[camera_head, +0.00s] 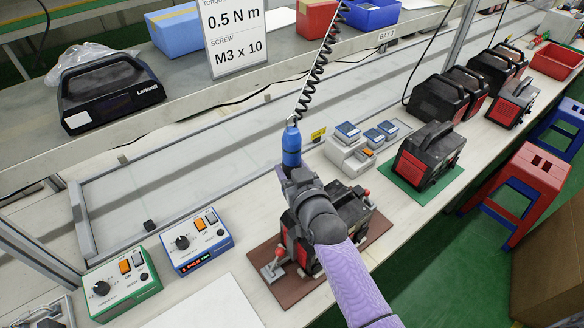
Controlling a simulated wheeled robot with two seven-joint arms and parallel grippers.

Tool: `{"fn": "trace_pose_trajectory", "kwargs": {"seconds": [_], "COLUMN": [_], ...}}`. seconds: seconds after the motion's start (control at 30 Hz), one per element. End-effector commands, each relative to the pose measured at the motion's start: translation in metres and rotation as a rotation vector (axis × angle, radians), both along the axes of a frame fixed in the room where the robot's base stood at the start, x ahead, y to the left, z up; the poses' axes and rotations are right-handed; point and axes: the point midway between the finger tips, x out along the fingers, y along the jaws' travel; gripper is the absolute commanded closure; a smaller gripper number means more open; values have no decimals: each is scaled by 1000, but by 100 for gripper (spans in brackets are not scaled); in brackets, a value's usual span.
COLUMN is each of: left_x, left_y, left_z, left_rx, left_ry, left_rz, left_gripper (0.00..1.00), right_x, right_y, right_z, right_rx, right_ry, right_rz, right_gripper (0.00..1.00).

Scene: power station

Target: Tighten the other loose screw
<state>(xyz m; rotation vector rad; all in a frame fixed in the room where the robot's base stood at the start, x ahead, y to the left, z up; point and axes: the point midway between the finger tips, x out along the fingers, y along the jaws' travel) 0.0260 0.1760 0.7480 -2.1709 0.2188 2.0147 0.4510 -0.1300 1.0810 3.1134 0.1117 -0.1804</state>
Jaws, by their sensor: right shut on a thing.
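My right gripper (288,172) is shut on a blue screwdriver (291,145), held upright. The screwdriver hangs from a black coiled cord. Below and partly behind my right arm stands a black and red power station (352,204) on a brown mat (294,290). My gripper and wrist cover much of its top and near side. The screwdriver's tip and the loose screw are hidden. My left gripper does not show.
A red-knobbed clamp (273,267) stands at the mat's left. Blue (198,242) and green (122,285) control boxes stand further left. Another power station (428,155) sits on a green mat to the right. A metal frame (86,225) lies at the back left.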

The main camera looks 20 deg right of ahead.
Motion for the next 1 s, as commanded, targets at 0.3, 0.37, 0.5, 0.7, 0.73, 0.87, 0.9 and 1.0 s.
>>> {"fn": "trace_pose_trajectory", "kwargs": {"seconds": [0.3,0.37,0.5,0.7,0.73,0.87,0.9,1.0], "left_x": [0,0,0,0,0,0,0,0], "left_y": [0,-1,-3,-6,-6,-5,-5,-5], "left_z": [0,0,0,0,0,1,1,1], "left_rx": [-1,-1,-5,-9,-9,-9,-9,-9], "left_ry": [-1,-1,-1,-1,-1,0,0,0], "left_rz": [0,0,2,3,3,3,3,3], "left_gripper": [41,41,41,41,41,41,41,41], "right_x": [0,0,0,-1,-1,-1,-1,-1], "right_y": [0,1,0,1,1,1,1,1], "right_z": [-3,-3,-4,-5,-5,-5,-6,-7], "right_rx": [-2,-2,-2,-2,-2,-2,-2,-2], "right_ry": [2,3,4,5,5,6,6,7], "right_rz": [1,1,1,2,2,2,2,2], "right_gripper": [100,100,100,100,100,100,100,100]}}
